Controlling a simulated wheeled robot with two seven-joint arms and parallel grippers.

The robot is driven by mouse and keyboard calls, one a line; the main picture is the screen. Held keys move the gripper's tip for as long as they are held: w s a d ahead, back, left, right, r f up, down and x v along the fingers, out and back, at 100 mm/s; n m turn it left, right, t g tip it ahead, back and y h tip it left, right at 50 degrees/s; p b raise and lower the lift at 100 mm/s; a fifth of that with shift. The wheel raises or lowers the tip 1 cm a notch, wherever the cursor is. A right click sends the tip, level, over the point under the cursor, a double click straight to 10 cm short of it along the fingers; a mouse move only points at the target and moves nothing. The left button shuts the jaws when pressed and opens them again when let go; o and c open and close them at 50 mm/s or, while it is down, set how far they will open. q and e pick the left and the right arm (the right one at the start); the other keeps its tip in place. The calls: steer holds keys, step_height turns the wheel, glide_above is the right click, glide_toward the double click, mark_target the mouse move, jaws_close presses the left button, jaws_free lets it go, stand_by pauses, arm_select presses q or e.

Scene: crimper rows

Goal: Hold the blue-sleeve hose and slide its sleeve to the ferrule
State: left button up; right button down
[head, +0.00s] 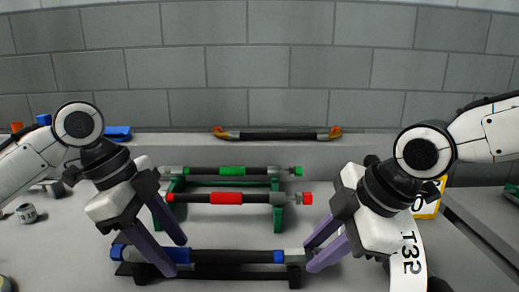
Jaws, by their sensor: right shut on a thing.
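The blue-sleeve hose (232,256) lies level across the front of the table. Blue (182,255) shows on its left part and again as a short patch (279,256) on the right, with black hose between. A grey ferrule (295,256) sits just right of that patch. My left gripper (178,256) has its fingers apart, one in front of and one behind the blue left part. My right gripper (312,257) is shut on the hose's right end, beside the ferrule; its fingers hide that end.
A red-sleeve hose (226,197) and a green-sleeve hose (231,170) lie on green supports behind. A black bar with orange ends (278,135) rests on the back ledge. A white lettered piece (409,262) is at right.

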arm_select(q)
steer(key=v, duration=1.2)
steer(key=shift+s, duration=0.1)
steer(key=shift+d, duration=0.1)
arm_select(e)
steer(key=c, duration=1.4)
jaws_free()
